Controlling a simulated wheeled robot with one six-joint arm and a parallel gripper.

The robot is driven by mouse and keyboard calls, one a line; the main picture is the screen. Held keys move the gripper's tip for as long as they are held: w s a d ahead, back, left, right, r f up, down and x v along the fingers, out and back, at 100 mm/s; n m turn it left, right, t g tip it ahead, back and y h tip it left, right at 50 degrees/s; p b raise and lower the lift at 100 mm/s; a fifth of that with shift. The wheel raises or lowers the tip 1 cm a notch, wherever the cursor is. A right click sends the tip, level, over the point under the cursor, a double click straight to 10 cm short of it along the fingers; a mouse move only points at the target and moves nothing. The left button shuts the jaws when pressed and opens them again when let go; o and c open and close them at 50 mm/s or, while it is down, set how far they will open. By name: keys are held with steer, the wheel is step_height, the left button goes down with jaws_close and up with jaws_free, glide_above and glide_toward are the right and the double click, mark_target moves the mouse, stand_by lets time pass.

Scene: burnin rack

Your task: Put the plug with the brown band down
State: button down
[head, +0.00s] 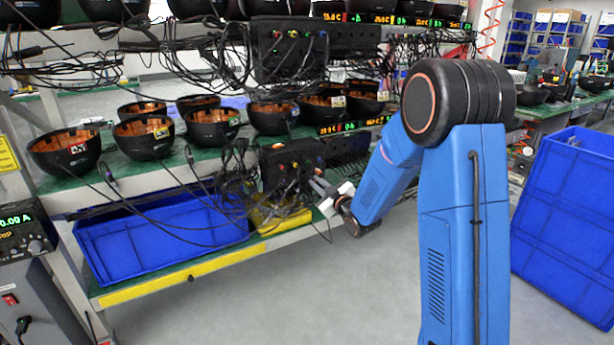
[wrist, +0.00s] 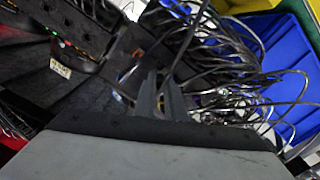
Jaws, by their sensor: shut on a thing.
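My blue arm reaches left to the lower rack shelf. My gripper (head: 324,188) is at the front of the dark socket box (head: 292,158), among the black cables. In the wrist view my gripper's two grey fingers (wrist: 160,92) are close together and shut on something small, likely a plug. A dark cable (wrist: 187,45) runs up from near the fingertips. The held piece is mostly hidden, and I cannot make out a brown band on it. Whether it touches anything beyond the fingers cannot be told.
Several black bowls with copper insides (head: 143,137) stand on the green shelf left of the box. Loose cables (wrist: 255,85) crowd the gripper's right side in the wrist view. A blue crate (head: 165,235) and a yellow bin (head: 280,220) sit below. The grey floor in front is clear.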

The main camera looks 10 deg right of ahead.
steer(key=shift+s, duration=0.3)
steer(key=s+d+f+m+h, duration=0.1)
steer(key=d+f+h, duration=0.1)
steer(key=f, duration=0.8)
steer(key=s+d+f+m+h, duration=0.1)
steer(key=s+d+f, duration=0.1)
steer(key=f, duration=0.9)
steer(key=s+d+f+m+h, duration=0.1)
steer(key=s+f+h, duration=0.1)
steer(key=f, duration=0.9)
steer(key=shift+d+m+t+h, duration=0.3)
steer(key=shift+d+t, duration=0.1)
steer(key=shift+w, duration=0.1)
